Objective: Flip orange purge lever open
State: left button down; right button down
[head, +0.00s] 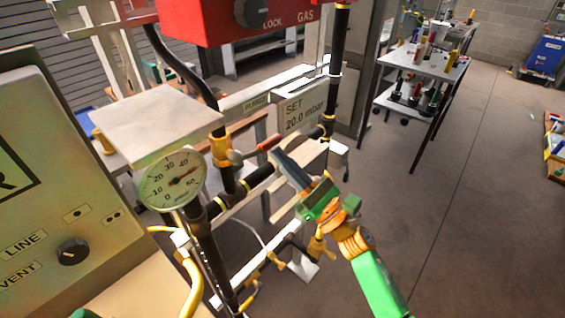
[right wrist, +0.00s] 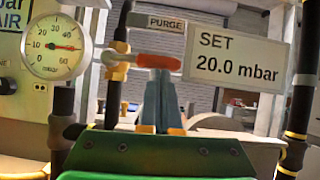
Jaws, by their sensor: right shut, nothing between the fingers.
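In the right wrist view the lever (right wrist: 158,62) lies about level, under the PURGE label (right wrist: 166,24). My right gripper (head: 277,156) is shut and empty, its fingertips right at the lever's outer end. My left gripper is not in view.
The round gauge (head: 171,180) stands left of the lever. The SET 20.0 mbar plate (head: 303,105) is close to the right. A red GAS box (head: 250,18) hangs above. Black pipes with yellow fittings surround the gripper. Open floor (head: 455,230) lies to the right.

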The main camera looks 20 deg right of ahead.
jog(key=shift+r+n+y+b, duration=0.2)
jog(key=shift+n+y+b, duration=0.1)
jog(key=shift+n, duration=0.2)
jog(key=shift+d+r+n+g+y+b, duration=0.15)
jog(key=shift+n+g+y+b, duration=0.2)
jog(key=shift+n, duration=0.2)
jog(key=shift+d+r+n+g+y+b, duration=0.15)
jog(key=shift+n+g+y+b, duration=0.1)
jog(key=shift+n+g+b, duration=0.25)
notch_tip(320, 180, up, 3)
jog(key=n+g+y+b, duration=0.1)
jog(key=n+g+b, duration=0.1)
jog(key=n, duration=0.2)
jog(key=n+g+y+b, duration=0.1)
jog(key=n+g+b, duration=0.1)
jog(key=n+b, duration=0.1)
jog(key=shift+r+n, duration=0.2)
jog(key=shift+n, duration=0.45)
jog(key=s+a+r+n+g+b, duration=0.1)
jog(key=a+r+n+g, duration=0.1)
jog(key=n, duration=0.4)
jog(key=s+a+r+n+g+h+b, duration=0.1)
jog(key=a+r+n+g, duration=0.1)
jog(key=r+n+g, duration=0.2)
jog(key=shift+s+n+h, duration=0.3)
jog(key=shift+s+n, duration=0.05)
jog(key=shift+n, duration=0.55)
jog(key=shift+a, duration=0.15)
jog(key=shift+b, duration=0.3)
